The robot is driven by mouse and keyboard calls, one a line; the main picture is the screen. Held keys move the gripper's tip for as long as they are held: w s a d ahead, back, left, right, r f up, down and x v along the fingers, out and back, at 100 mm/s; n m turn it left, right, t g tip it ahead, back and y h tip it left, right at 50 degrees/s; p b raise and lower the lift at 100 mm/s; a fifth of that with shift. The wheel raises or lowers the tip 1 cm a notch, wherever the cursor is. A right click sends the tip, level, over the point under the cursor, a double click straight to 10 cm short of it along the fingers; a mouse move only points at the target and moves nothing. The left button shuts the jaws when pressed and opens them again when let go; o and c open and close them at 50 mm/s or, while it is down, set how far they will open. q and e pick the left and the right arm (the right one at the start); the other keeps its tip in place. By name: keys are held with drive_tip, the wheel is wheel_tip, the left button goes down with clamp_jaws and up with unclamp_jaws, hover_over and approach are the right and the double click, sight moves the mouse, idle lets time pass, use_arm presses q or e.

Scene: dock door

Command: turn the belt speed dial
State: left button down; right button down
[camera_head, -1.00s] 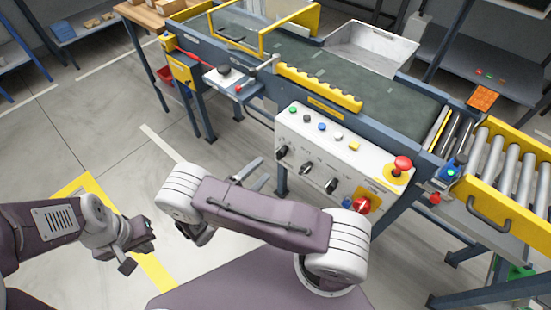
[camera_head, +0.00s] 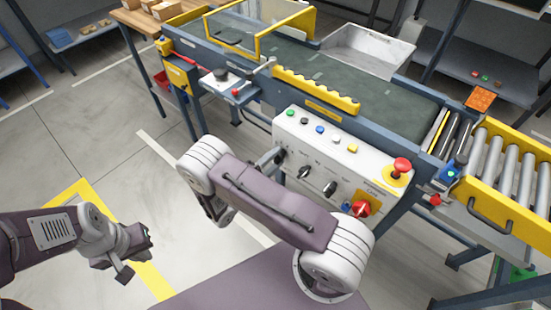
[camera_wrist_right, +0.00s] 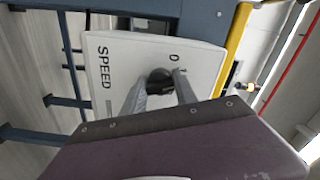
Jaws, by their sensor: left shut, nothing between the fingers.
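The black belt speed dial (camera_wrist_right: 160,80) sits on a white panel face marked SPEED in the right wrist view, with a "0" beside it. My right gripper (camera_wrist_right: 157,88) is open, with one finger on each side of the dial; I cannot tell whether they touch it. In the head view my right gripper (camera_head: 275,158) is at the left end of the white control panel (camera_head: 340,162) and mostly hides the dial. My left gripper (camera_head: 146,240) is shut and empty, well away from the panel, over the floor.
Two other black knobs (camera_head: 305,172), a red rotary switch (camera_head: 361,209) and a red emergency button (camera_head: 402,165) are on the panel. The conveyor belt (camera_head: 365,90) runs behind it. A roller section (camera_head: 500,160) is at the right. Floor at the left is clear.

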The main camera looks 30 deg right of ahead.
drive_tip(key=shift+m, duration=0.3)
drive_tip(key=m+p, duration=0.1)
drive_tip(key=m, duration=0.1)
drive_tip(key=shift+m, duration=0.3)
drive_tip(key=shift+m+p, duration=0.7)
drive_tip(key=shift+m, duration=1.5)
drive_tip(key=c, duration=1)
unclamp_jaws()
drive_tip(key=shift+o, duration=0.2)
